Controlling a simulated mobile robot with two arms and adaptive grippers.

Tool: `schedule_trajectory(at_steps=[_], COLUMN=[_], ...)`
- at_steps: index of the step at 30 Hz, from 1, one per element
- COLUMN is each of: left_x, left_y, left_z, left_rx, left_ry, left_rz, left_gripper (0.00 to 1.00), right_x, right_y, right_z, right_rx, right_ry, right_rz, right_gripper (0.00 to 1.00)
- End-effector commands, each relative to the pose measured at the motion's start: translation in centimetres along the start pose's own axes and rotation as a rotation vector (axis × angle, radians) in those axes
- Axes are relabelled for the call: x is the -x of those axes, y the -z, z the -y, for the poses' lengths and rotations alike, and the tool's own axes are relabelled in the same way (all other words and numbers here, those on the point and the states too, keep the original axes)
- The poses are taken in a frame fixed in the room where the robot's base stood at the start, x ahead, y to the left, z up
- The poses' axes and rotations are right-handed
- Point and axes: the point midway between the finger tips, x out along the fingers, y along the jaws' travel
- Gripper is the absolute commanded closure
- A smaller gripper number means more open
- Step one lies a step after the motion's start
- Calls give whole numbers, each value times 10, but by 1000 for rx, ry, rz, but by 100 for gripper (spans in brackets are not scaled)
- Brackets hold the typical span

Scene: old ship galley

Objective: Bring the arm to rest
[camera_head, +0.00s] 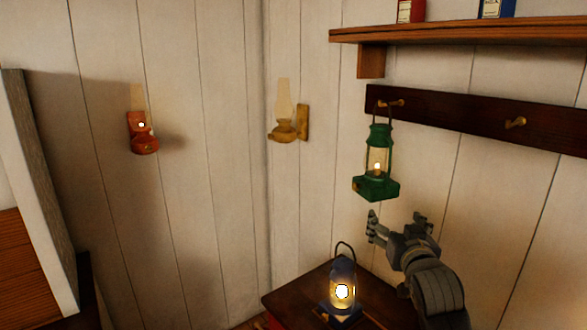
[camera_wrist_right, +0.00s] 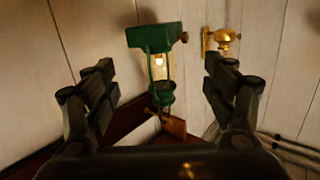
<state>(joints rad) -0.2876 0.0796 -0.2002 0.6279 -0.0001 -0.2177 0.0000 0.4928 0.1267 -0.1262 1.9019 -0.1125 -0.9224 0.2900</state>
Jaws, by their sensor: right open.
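My right gripper (camera_head: 397,222) is open and empty in the head view, just below and to the right of a green lantern. The green lantern (camera_head: 377,165) is lit and hangs by its handle from a peg on a dark wooden rail. In the right wrist view, my right gripper's two fingers (camera_wrist_right: 160,88) stand wide apart. The green lantern (camera_wrist_right: 154,37) shows between and beyond them, not touching either finger. My left gripper is not in view.
A lit blue lantern (camera_head: 342,290) stands on a dark table (camera_head: 293,291) below my right gripper. A brass lamp (camera_head: 284,131) and a red lamp (camera_head: 144,145) are on the walls. The peg rail (camera_head: 470,121) runs under a shelf (camera_head: 470,32) holding small boxes.

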Motion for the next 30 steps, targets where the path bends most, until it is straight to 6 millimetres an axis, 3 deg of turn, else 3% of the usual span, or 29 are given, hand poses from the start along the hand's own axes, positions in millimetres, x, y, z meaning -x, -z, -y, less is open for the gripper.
schedule_trajectory(at_steps=[5, 8, 12, 15, 21, 30], left_x=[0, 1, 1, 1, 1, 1], left_y=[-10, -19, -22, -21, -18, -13], left_z=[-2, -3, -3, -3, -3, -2], left_rx=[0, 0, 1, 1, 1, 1], left_ry=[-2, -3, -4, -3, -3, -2], left_rz=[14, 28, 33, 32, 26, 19], left_gripper=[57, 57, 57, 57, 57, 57], right_x=[37, 76, 145, 200, 290, 388], right_y=[-96, -162, -242, -288, -340, -372], right_z=[-2, -4, -7, -9, -12, -15], right_rx=[36, 64, 105, 133, 172, 207], right_ry=[0, 7, 24, 43, 81, 131], right_rz=[197, 346, 560, 708, 926, 1149], right_gripper=[23, 23, 23, 23, 23, 23])
